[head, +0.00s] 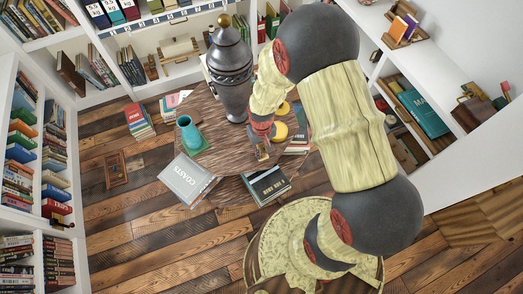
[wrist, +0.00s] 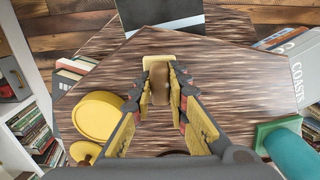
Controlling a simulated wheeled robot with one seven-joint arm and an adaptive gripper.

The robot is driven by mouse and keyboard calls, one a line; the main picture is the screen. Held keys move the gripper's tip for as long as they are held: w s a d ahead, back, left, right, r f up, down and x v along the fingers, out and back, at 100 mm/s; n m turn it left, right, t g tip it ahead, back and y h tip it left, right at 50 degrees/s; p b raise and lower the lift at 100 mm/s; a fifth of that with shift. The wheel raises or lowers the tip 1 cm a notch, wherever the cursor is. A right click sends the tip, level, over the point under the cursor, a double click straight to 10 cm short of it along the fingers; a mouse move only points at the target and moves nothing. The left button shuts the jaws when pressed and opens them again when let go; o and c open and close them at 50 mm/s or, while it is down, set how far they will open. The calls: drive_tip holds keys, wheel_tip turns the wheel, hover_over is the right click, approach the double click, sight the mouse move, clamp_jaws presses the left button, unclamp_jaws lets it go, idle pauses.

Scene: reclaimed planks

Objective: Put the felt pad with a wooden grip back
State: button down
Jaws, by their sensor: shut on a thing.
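The felt pad with a wooden grip (wrist: 160,84) is between my fingertips in the wrist view. Its brown grip is clasped from both sides, and a pale yellow edge shows just beyond it. My gripper (wrist: 160,88) is shut on it over the dark wooden table (wrist: 225,85). In the head view my gripper (head: 262,152) is low over the table (head: 222,150), near its right side; the pad is mostly hidden there. I cannot tell whether the pad touches the tabletop.
A yellow round object (wrist: 97,115) lies left of my gripper in the wrist view. A teal vase (head: 190,135) and a tall dark urn (head: 231,75) stand on the table. Books, including a white COASTS book (head: 187,180), lie around its edge. Bookshelves line the walls.

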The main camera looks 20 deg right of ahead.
drive_tip(key=c, duration=1.8)
unclamp_jaws()
drive_tip(key=shift+f, duration=0.2)
drive_tip(key=shift+o, duration=0.3)
drive_tip(key=shift+r, duration=0.1)
wheel_tip(320, 180, up, 12)
drive_tip(key=p, duration=0.3)
wheel_tip(320, 180, up, 16)
drive_tip(key=t, duration=0.2)
hover_over(262, 149)
drive_tip(key=s, duration=0.1)
drive_tip(key=s+r+t, duration=0.3)
drive_tip(key=s+r, duration=1)
drive_tip(key=r, duration=0.2)
drive_tip(key=shift+t, duration=0.3)
